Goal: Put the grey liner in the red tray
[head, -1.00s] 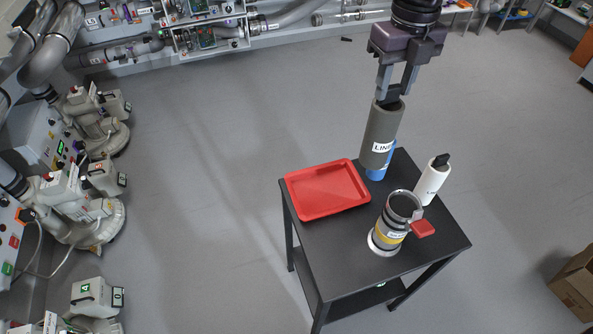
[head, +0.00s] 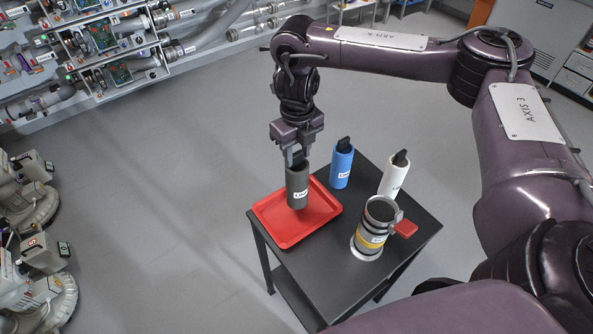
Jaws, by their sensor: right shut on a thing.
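The grey liner (head: 297,190) is an upright grey cylinder with a white label. My right gripper (head: 294,160) is shut on its top rim, fingers pointing down. The liner is in front of the red tray (head: 277,232) and over its area. I cannot tell whether its lower end touches the tray floor. The red tray is a shallow rectangle lying on the left part of the black table. My left gripper is not in view.
On the black table (head: 330,280) stand a blue cylinder (head: 342,168) and a white cylinder (head: 393,176), both with black tops. A metal tube fitting (head: 374,228) with a yellow band and red handle stands at the front right.

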